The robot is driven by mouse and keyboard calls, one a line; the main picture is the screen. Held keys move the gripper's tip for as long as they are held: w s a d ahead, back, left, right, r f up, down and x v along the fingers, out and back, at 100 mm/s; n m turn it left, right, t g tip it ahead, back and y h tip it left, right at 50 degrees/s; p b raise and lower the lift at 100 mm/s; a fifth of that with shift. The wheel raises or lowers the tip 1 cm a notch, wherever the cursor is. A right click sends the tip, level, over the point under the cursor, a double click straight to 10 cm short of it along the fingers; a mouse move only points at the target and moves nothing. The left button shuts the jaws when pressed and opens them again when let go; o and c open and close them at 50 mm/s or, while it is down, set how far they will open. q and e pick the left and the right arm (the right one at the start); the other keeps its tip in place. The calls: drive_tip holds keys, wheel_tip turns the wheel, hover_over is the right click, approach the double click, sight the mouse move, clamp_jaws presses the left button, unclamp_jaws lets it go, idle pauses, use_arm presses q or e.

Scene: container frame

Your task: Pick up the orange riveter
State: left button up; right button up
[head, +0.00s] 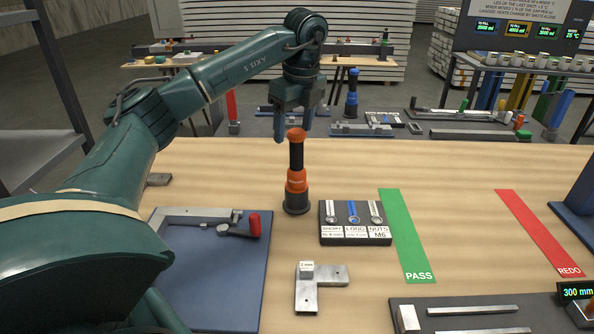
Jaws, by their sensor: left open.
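The orange riveter (297,183) stands upright on the wooden table near the middle of the head view. It has an orange top knob, a black shaft, an orange body and a dark round base. My left gripper (294,132) is open, with its fingers pointing down at the top of the riveter. In the picture the fingertips lie close to the knob; I cannot tell whether they touch it. My right gripper is not in view.
A black tray (356,238) of labelled fasteners stands right of the riveter. A blue fixture plate (215,290) lies front left, an L-shaped metal bracket (330,277) in front. Green (407,235) and red (540,232) strips lie to the right. Bare table separates the strips.

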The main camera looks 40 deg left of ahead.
sight(296, 147)
use_arm(q)
drive_tip(key=shift+w+a+f+p, duration=0.1)
drive_tip(key=shift+w+f+p, duration=0.1)
drive_tip(key=shift+f, duration=0.85)
drive_tip(key=shift+w+a+f+p, duration=0.1)
drive_tip(key=shift+f+p, duration=0.15)
drive_tip(key=shift+f, duration=0.75)
drive_tip(key=shift+w+f+p, duration=0.15)
drive_tip(key=shift+f+p, duration=0.05)
drive_tip(key=shift+f, duration=0.85)
drive_tip(key=c, duration=1.1)
